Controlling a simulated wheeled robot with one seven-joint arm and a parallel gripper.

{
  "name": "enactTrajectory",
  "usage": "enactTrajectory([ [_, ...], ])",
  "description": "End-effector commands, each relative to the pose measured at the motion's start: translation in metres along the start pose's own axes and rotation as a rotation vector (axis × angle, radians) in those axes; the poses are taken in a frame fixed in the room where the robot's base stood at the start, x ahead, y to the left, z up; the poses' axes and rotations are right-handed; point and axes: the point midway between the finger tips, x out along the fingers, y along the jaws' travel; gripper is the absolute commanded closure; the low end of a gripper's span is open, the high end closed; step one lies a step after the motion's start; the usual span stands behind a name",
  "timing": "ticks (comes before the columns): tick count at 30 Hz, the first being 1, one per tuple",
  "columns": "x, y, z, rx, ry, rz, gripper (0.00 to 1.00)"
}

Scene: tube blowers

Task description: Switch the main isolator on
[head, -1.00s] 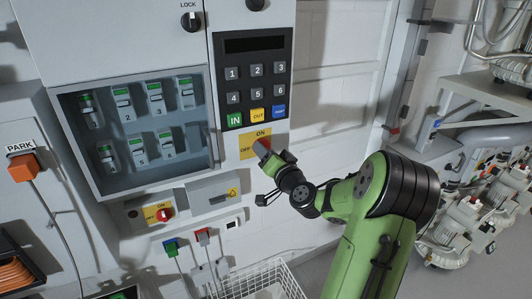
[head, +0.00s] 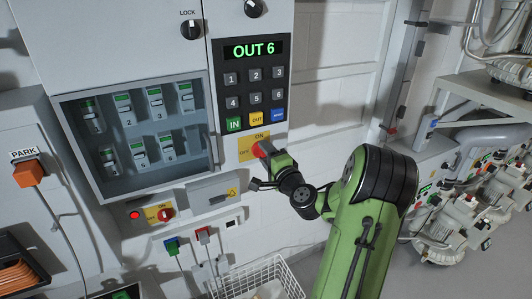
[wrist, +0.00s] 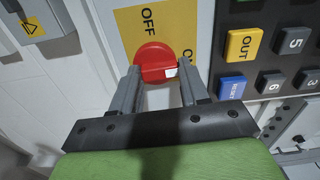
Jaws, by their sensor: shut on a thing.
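The main isolator is a red rotary knob (head: 261,148) on a yellow plate (head: 247,154) marked ON at the top and OFF at the left, below the keypad. In the wrist view the red knob (wrist: 153,55) sits between my two grey fingers, and its white mark faces the ON label side of the yellow plate (wrist: 130,32). My gripper (head: 267,152) is shut on the knob; it also shows in the wrist view (wrist: 160,82). Part of the plate is hidden by the knob and fingers.
The keypad (head: 252,92) above has a display (head: 254,49) lit green with "OUT 6". A wire basket (head: 262,275) stands beneath.

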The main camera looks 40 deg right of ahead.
Motion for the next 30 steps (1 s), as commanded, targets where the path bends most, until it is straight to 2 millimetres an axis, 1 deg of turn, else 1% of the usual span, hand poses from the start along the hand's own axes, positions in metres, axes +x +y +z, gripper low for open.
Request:
enactTrajectory([
  [7, -0.0002, 0.0005, -0.0008, 0.055, 0.001, 0.001, 0.86],
  [20, -0.0002, 0.0009, -0.0007, 0.065, 0.001, 0.001, 0.86],
  [21, -0.0002, 0.0009, -0.0007, 0.064, 0.001, 0.001, 0.53],
  [25, -0.0002, 0.0008, -0.0006, 0.063, 0.001, 0.001, 0.33],
  [26, -0.0002, 0.0008, -0.0006, 0.063, 0.001, 0.001, 0.3],
  [30, -0.0001, 0.0006, -0.0005, 0.062, 0.0, 0.001, 0.3],
])
